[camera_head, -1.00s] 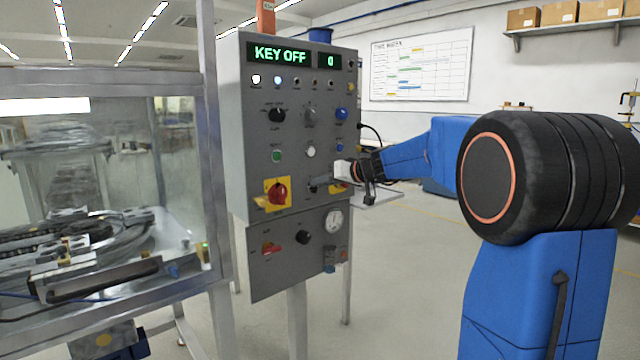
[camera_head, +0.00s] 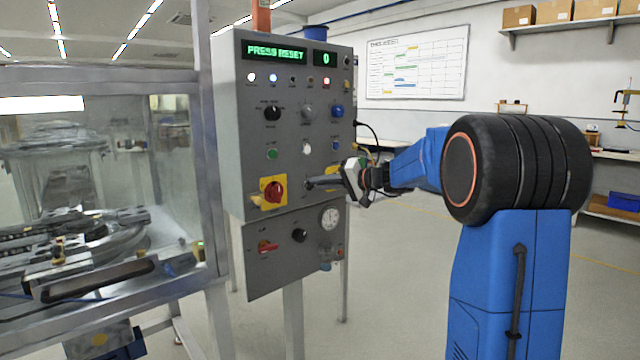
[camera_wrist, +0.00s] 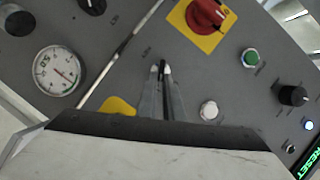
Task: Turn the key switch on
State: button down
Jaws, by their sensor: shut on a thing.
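The grey control panel (camera_head: 235,150) stands at the picture's middle in the head view. Its display (camera_head: 275,51) reads "PRESS RESET". My gripper (camera_head: 310,184) reaches in from the right, fingertips at the lower panel face, right of the red knob on its yellow plate (camera_head: 272,191). In the wrist view my gripper (camera_wrist: 161,68) has its two fingers nearly together, shut on the key switch. The key switch itself is mostly hidden by the fingertips; I cannot see its angle clearly.
Blue, green (camera_head: 271,154) and white (camera_head: 306,147) buttons and a black knob (camera_head: 272,113) sit above the fingers. A gauge (camera_head: 329,218) is below. A glazed enclosure (camera_head: 100,200) stands left.

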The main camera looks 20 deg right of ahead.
jog(key=shift+a+f, duration=0.1)
dwell(0.4)
jog(key=c, duration=2.1)
grip_release()
jog(key=shift+o, duration=1)
jog(key=shift+w+a+f, duration=0.1)
jog(key=v, duration=1.7)
